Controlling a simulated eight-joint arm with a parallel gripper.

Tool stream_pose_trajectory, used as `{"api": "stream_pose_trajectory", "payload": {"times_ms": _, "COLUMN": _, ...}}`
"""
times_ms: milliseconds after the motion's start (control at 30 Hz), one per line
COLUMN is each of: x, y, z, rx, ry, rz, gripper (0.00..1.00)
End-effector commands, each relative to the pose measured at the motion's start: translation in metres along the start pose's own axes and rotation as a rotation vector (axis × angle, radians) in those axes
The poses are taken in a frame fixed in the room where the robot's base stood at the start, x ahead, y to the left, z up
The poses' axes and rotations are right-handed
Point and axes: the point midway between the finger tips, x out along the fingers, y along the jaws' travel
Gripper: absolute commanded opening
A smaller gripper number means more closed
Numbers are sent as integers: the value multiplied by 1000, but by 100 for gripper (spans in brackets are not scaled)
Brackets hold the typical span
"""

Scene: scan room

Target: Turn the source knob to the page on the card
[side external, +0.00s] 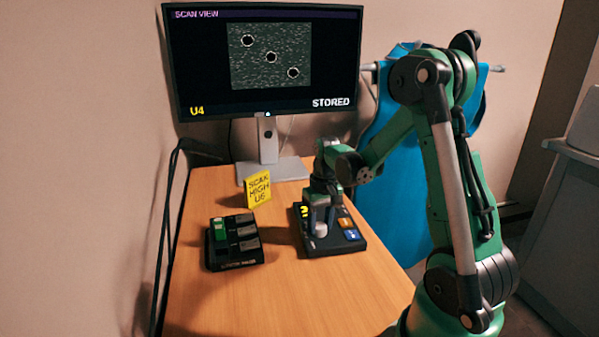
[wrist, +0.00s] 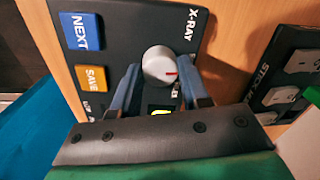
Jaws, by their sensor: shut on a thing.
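The source knob (wrist: 157,61) is a round light-grey dial with a red mark on the black X-RAY panel (wrist: 120,20). My gripper (wrist: 160,82) is shut on it, one finger on each side. In the side view my gripper (side external: 321,217) points down over the panel (side external: 333,246), and the knob shows pale between the fingers. A small yellow readout (wrist: 160,112) is partly hidden by my gripper. The yellow card (side external: 258,188) stands upright and reads "SCAN HIGH U6". The monitor (side external: 268,100) shows a speckled picture with three dark round spots, "U4" and "STORED".
The panel has a blue NEXT button (wrist: 80,31) and an orange SAVE button (wrist: 91,77) beside the knob. A black rack (side external: 234,262) with a green stick and several grey ones stands to the left. The front of the wooden table (side external: 290,300) is clear.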

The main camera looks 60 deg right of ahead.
Motion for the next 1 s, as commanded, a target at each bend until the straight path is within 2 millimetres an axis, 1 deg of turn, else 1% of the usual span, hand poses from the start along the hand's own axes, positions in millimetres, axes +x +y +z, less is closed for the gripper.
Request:
{"api": "stream_pose_trajectory", "payload": {"times_ms": 300, "x": 0, "y": 0, "z": 0, "rx": 92, "ry": 5, "rz": 1, "gripper": 0}}
{"api": "stream_pose_trajectory", "payload": {"times_ms": 767, "x": 0, "y": 1, "z": 0, "rx": 101, "ry": 6, "rz": 1, "gripper": 0}}
{"api": "stream_pose_trajectory", "payload": {"times_ms": 800, "x": 0, "y": 1, "z": 0, "rx": 101, "ry": 6, "rz": 1, "gripper": 52}}
{"api": "stream_pose_trajectory", "payload": {"times_ms": 867, "x": 0, "y": 0, "z": 0, "rx": 101, "ry": 6, "rz": 1, "gripper": 69}}
{"api": "stream_pose_trajectory", "payload": {"times_ms": 900, "x": 0, "y": 0, "z": 0, "rx": 101, "ry": 6, "rz": 1, "gripper": 72}}
{"api": "stream_pose_trajectory", "payload": {"times_ms": 1000, "x": 0, "y": 0, "z": 0, "rx": 101, "ry": 5, "rz": 1, "gripper": 72}}
